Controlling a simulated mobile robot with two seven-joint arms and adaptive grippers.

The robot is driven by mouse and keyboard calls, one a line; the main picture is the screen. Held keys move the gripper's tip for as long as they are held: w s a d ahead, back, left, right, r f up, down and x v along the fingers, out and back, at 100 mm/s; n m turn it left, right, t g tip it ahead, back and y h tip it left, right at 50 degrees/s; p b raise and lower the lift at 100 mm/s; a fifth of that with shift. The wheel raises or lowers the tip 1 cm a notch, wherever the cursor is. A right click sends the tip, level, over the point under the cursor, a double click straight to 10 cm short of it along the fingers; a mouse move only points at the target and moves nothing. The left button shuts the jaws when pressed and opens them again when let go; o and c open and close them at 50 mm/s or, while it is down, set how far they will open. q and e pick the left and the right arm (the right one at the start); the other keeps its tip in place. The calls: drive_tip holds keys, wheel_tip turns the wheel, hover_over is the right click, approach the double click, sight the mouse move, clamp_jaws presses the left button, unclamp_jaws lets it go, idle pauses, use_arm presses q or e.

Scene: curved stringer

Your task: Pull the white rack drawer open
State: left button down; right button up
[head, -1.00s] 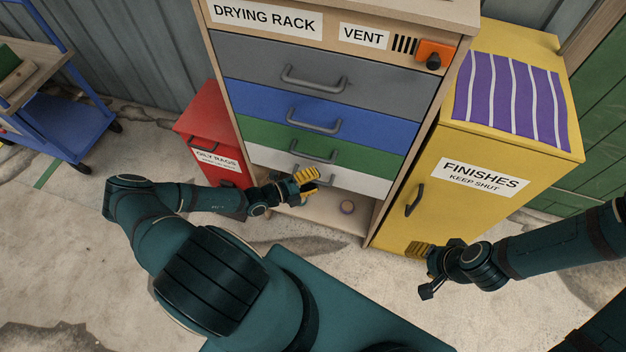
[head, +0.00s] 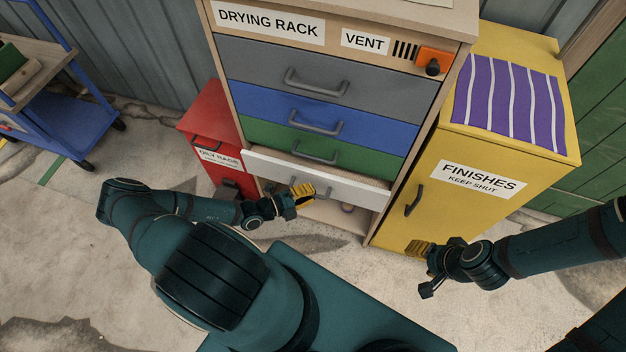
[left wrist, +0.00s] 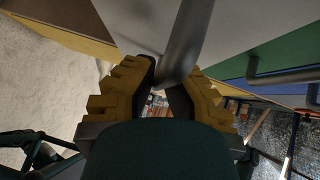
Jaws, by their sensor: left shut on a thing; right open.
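The white drawer (head: 350,189) is the lowest drawer of the drying rack (head: 222,83). It stands partly open, its front jutting out past the green drawer above it. My left gripper (head: 303,195) is at the drawer's front, shut on its grey handle. In the left wrist view the handle (left wrist: 184,45) runs down between the yellow-padded fingers (left wrist: 165,85). My right gripper (head: 422,268) is open and empty, low in front of the yellow cabinet.
Grey (head: 375,88), blue (head: 370,128) and green (head: 370,158) drawers above are shut. A red oily rags bin (head: 207,127) stands left of the rack, a yellow finishes cabinet (head: 478,140) right. A blue cart (head: 60,130) is far left. Floor shows around my base.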

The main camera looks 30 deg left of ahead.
use_arm(q)
drive_tip(key=s+d+p, duration=0.1)
drive_tip(key=s+d, duration=0.1)
drive_tip(key=s, duration=0.7)
drive_tip(key=s+d+p, duration=0.1)
drive_tip(key=s+d, duration=0.1)
drive_tip(key=s, duration=0.7)
drive_tip(key=shift+s+d, duration=0.2)
drive_tip(key=shift+d, duration=0.1)
drive_tip(key=c, duration=1)
unclamp_jaws()
drive_tip(key=shift+a, duration=0.1)
drive_tip(key=v, duration=1.2)
